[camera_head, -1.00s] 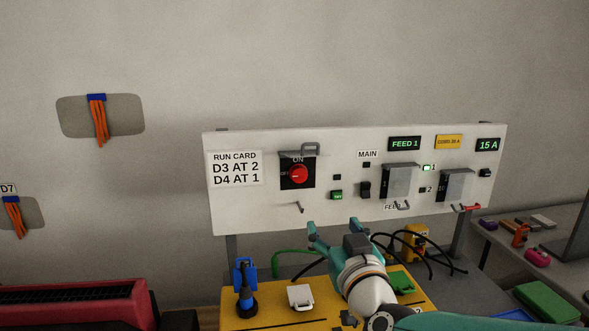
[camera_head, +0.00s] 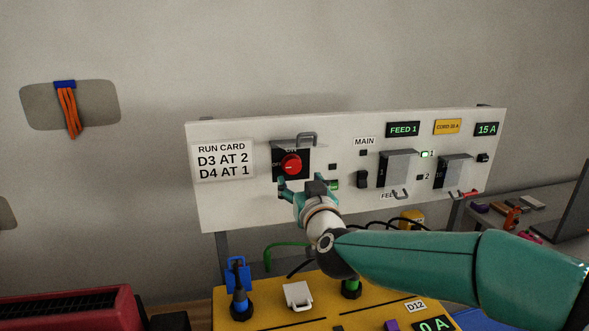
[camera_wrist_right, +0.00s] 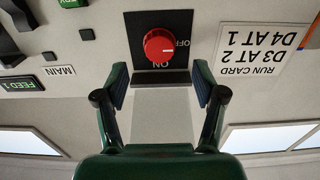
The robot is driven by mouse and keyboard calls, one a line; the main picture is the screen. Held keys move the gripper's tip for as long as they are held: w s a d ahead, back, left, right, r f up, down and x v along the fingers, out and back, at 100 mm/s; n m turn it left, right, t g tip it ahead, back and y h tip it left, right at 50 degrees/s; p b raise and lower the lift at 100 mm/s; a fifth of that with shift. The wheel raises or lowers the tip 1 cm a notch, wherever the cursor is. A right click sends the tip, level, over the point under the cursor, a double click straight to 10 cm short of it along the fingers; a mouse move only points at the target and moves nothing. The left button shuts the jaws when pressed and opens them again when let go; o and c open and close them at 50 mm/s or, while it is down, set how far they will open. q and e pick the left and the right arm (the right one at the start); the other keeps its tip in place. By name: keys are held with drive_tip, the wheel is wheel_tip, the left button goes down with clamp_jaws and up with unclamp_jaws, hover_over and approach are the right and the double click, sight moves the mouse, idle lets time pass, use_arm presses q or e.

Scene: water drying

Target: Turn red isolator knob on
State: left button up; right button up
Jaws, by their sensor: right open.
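The red isolator knob (camera_head: 291,164) sits on a black plate marked ON and OFF on the white panel (camera_head: 240,215). In the right wrist view the red knob (camera_wrist_right: 159,45) shows a pale pointer line, and ON is lettered upside down below it. My right gripper (camera_head: 294,182) is open and empty, just below and in front of the knob. In the right wrist view its two fingers (camera_wrist_right: 160,92) stand apart, either side of the knob's line, without visible contact. My left gripper is not in view.
A grey hasp (camera_head: 306,139) sticks out at the plate's upper right. A run card (camera_head: 223,161) is left of the knob; a MAIN switch (camera_head: 362,179) and covered breakers are right. The yellow bench (camera_head: 262,310) below holds a blue plug (camera_head: 239,290).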

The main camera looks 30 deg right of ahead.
sight(293, 169)
drive_tip(key=p+x, duration=0.1)
drive_tip(key=x, duration=0.5)
drive_tip(key=shift+w+d, duration=0.1)
drive_tip(key=shift+w, duration=0.15)
drive_tip(key=c, duration=1.1)
drive_tip(key=shift+c, duration=0.2)
